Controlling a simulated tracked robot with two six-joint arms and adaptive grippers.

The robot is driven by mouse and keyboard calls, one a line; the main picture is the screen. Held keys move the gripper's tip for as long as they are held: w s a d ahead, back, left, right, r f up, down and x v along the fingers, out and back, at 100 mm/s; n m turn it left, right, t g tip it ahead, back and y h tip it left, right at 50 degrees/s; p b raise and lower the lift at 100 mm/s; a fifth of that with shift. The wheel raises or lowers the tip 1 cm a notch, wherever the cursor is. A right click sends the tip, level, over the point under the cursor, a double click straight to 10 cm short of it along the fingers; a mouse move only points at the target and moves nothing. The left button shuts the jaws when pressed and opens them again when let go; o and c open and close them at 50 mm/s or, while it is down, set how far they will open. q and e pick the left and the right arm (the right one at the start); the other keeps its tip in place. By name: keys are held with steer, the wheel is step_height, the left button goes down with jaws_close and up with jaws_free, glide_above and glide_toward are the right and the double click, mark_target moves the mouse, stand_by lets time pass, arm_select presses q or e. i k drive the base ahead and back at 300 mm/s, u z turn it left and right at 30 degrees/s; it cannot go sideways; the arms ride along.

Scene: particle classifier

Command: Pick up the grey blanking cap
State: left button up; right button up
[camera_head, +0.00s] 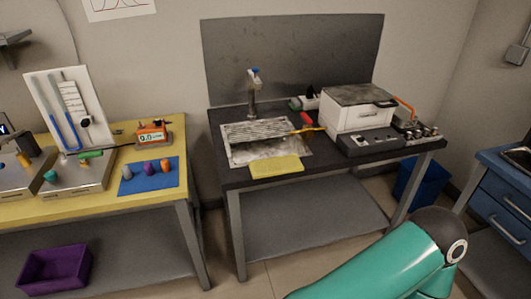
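The grey blanking cap (127,172) stands at the left of a row of small caps on a blue mat (146,186). A purple cap (149,168) is in the middle of the row and an orange cap (165,166) is at its right. The mat lies on the yellow-topped table (110,198) on the left, near its front right corner. A teal arm link of mine crosses the lower right of the view. Neither of my grippers shows, and nothing is seen touching the grey cap.
An orange meter (153,133) stands behind the mat. Left of it are metal-topped apparatus (80,178) and a white tube panel (65,105). A dark bench (235,175) with a sink and a white machine (357,110) stands rightward, across a narrow gap. A purple bin (55,270) sits below.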

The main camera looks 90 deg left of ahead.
mark_target(125, 170)
steer(key=z, duration=0.4)
steer(key=i, duration=0.2)
steer(key=u, duration=3)
steer(key=i, duration=0.25)
steer(key=u, duration=1.9)
steer(key=k, duration=0.6)
steer(key=u, duration=0.35)
steer(key=i, duration=1.65)
steer(key=z, duration=0.45)
